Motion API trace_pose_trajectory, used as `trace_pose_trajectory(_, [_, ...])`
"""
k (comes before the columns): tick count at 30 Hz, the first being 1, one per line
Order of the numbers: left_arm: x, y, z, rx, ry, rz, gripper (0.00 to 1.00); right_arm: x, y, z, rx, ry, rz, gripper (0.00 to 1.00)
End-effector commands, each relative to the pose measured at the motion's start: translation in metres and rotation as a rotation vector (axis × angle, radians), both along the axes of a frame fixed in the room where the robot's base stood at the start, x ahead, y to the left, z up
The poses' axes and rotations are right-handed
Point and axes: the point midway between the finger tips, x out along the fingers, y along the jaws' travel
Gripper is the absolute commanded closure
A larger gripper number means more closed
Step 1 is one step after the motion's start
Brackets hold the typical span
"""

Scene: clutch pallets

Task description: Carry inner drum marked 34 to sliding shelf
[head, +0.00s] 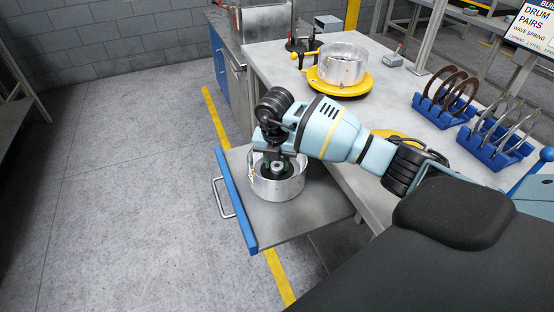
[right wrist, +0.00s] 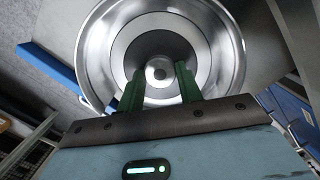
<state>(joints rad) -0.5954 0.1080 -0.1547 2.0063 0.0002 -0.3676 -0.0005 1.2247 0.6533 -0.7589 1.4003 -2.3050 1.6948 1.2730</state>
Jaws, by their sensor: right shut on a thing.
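A silvery metal drum (head: 277,188) is on the grey sliding shelf (head: 318,208), which is pulled out from the bench and has a blue front edge with a handle. My right gripper (head: 279,160) reaches down into the drum from above. In the right wrist view the green fingers (right wrist: 160,85) are shut on the hub at the drum's centre (right wrist: 100,45). I cannot read a number on this drum. Whether it rests fully on the shelf is hard to tell. My left gripper is not in view.
Another metal drum (head: 342,64) stands on a yellow turntable (head: 340,83) on the bench. Blue racks (head: 445,108) hold brown and silvery rings at the right. A sign (head: 534,26) stands at the top right. The floor left of the shelf is clear.

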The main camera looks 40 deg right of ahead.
Motion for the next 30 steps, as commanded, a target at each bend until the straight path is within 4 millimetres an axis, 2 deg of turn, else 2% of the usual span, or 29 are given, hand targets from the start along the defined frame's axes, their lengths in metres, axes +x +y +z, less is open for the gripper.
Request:
trace_pose_trajectory(1, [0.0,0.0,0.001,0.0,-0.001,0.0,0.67,0.003,0.0,0.005,0.002,-0.012,-0.001,1.0])
trace_pose_trajectory(4, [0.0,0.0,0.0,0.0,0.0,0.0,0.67,0.003,0.0,0.003,0.001,-0.011,-0.001,1.0])
trace_pose_trajectory(5, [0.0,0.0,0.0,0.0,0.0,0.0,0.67,0.0,0.0,-0.001,-0.001,-0.001,0.0,0.61])
trace_pose_trajectory(9, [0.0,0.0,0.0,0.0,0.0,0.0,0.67,0.0,0.0,-0.001,-0.001,-0.001,0.0,0.43])
trace_pose_trajectory(20, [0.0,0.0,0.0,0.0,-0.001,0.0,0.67,0.0,0.0,0.003,0.0,-0.001,0.0,0.43])
trace_pose_trajectory(23, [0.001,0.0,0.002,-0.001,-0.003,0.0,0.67,0.0,0.0,0.014,-0.001,-0.003,-0.001,0.43])
trace_pose_trajectory(30, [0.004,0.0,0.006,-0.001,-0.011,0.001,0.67,-0.004,0.005,0.06,-0.001,-0.005,0.001,0.43])
